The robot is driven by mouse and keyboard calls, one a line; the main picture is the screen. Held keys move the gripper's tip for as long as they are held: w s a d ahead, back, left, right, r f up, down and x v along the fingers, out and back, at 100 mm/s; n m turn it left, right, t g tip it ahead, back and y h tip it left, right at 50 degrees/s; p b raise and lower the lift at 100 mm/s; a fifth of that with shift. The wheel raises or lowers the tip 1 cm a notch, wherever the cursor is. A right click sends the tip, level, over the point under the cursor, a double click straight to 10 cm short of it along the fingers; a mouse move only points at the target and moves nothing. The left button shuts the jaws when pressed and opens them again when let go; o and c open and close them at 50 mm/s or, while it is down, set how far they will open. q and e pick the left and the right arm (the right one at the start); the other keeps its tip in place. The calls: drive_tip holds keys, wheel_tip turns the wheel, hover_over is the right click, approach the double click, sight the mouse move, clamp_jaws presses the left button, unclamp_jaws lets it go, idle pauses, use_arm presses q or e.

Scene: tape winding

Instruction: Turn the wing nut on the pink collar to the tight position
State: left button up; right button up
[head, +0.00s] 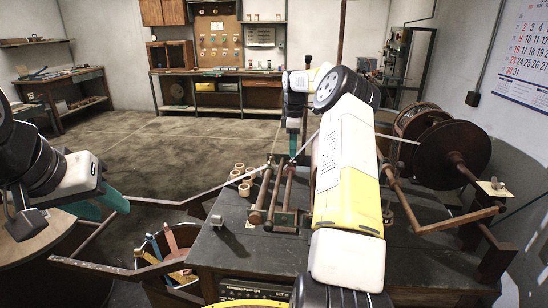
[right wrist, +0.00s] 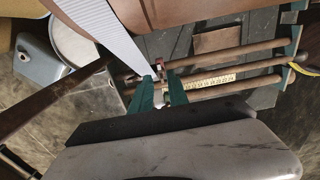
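My right gripper (head: 293,152) reaches over the machine's rods at the far side of the bench; its teal fingertips also show in the right wrist view (right wrist: 161,80). They stand slightly apart. A small reddish-pink part (right wrist: 163,71), which looks like the collar, sits at the tips on a brown rod. The wing nut cannot be made out clearly, nor whether the fingers grip it. A pale strip of tape (right wrist: 100,30) runs down towards the same spot. My left gripper (head: 101,206) is at the left, away from the machine, with its teal fingers apart and empty.
The dark bench (head: 232,250) carries the winding machine, with a large dark reel (head: 452,150) at right. Tape rolls (head: 243,178) and a small grey block (head: 217,221) stand left of the rods. A bin of rolled items (head: 172,245) stands left of the bench. Wooden bars cross between.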

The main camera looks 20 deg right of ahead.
sight(291, 164)
drive_tip(key=shift+f, duration=2.2)
clamp_jaws()
